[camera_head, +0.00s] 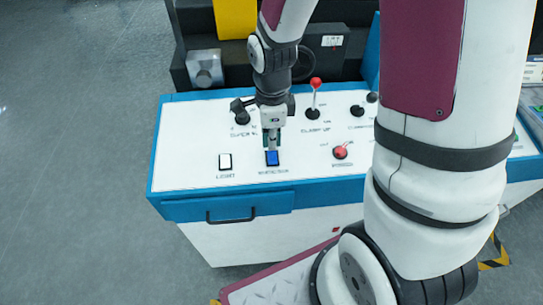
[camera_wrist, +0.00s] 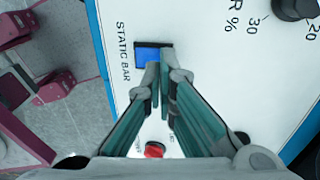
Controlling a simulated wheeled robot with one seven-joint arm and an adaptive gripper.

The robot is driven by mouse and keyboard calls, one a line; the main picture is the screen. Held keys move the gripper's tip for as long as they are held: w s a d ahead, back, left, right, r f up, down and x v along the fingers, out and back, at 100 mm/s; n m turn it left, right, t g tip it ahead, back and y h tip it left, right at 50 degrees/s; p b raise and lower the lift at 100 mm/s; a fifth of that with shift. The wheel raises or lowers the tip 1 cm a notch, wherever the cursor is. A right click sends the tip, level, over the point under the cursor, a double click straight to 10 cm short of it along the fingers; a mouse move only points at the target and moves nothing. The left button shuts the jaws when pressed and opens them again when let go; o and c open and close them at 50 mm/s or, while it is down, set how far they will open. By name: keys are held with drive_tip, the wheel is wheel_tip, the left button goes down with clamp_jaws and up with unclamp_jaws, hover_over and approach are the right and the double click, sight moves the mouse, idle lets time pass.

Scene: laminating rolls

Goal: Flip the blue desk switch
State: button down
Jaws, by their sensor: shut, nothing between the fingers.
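The blue desk switch (camera_head: 272,158) is a small rocker in a dark frame on the white panel of the desk (camera_head: 205,130). In the wrist view the blue switch (camera_wrist: 148,55) sits beside the printed words STATIC BAR. My gripper (camera_head: 271,148) is shut and empty, pointing down at the switch. In the wrist view my gripper's fingertips (camera_wrist: 165,68) are together at the switch's edge and overlap part of it. I cannot tell whether they touch it. The tips hide part of the rocker, and its tilt cannot be made out.
A white switch (camera_head: 225,161) lies left of the blue one. A red knob (camera_head: 340,152) is to the right, and a red-topped lever (camera_head: 315,98) stands behind it. Several black knobs line the back of the panel. A drawer handle (camera_head: 230,215) is on the front.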

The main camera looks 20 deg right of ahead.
sight(272, 153)
drive_tip(key=shift+f+b, duration=0.6)
drive_tip(key=shift+f, duration=0.6)
idle(0.5)
drive_tip(key=shift+r+p, duration=2.15)
drive_tip(key=shift+r, duration=1.45)
drive_tip(key=shift+r, duration=0.15)
drive_tip(key=s+r+n+t, duration=0.2)
drive_tip(key=s+r+n, duration=0.6)
drive_tip(key=r+n, duration=0.2)
drive_tip(key=s+r+n+t, duration=0.3)
drive_tip(key=s+r+n, duration=0.5)
drive_tip(key=r+n, duration=0.3)
wheel_tip(272, 153, up, 2)
drive_tip(key=shift+n+t, duration=0.3)
